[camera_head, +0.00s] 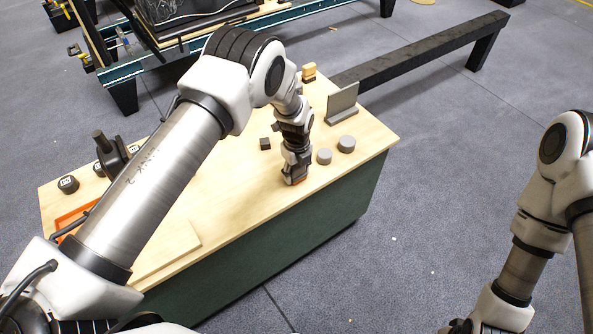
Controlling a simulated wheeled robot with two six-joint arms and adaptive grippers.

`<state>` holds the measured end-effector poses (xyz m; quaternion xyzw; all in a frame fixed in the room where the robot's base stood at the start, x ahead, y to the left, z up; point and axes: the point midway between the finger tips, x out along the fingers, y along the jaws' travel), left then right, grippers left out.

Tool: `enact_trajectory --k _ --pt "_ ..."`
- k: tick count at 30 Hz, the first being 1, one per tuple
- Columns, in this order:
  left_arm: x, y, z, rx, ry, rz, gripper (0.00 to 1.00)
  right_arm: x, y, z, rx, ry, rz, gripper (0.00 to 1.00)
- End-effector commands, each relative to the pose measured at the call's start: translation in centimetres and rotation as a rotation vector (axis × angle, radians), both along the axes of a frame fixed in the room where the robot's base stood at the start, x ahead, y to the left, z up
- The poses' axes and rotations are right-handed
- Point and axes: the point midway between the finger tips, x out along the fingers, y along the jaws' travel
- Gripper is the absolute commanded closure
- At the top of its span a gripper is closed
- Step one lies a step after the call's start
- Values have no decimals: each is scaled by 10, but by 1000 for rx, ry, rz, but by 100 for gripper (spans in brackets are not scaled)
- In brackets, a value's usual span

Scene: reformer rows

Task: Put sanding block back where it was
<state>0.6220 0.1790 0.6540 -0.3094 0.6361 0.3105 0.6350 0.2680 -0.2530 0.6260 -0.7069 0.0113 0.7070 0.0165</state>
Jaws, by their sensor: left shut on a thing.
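My left gripper (294,175) points down at the front right part of the wooden table top (235,205). It is shut on a small orange-brown block, which I take to be the sanding block (293,182). Only a little of the block shows below the fingers, at or just above the table top; I cannot tell if it touches. My right arm hangs at the right, off the table, and its gripper is not in view.
Two grey discs (346,144) stand right of my left gripper. A small dark cube (265,144) is to its left. Behind are a grey upright plate on a base (342,104) and a tan block (309,70). An orange tray (72,218) lies left, partly behind my arm.

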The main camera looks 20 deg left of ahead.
Motion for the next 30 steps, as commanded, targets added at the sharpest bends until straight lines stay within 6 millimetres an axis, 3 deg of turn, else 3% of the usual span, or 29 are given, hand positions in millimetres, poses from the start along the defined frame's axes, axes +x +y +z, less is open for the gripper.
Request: enact_trajectory --k 10,11,12,13,23,26,30 --pt "1 0 -6 0 -2 1 99 0 0 -3 0 0 0 60" --pt "1 0 -6 0 -2 1 45 0 0 -2 0 0 0 60" --pt "1 0 -5 0 -2 1 31 0 0 -2 0 0 0 60" --pt "1 0 -5 0 -2 1 24 0 0 -2 0 0 0 60" --pt "1 0 -2 0 -2 1 24 0 0 0 0 0 0 60" --pt "1 0 7 1 -4 1 24 0 0 0 0 0 0 60" --pt "2 0 38 -1 -7 1 24 0 0 0 0 0 0 60"
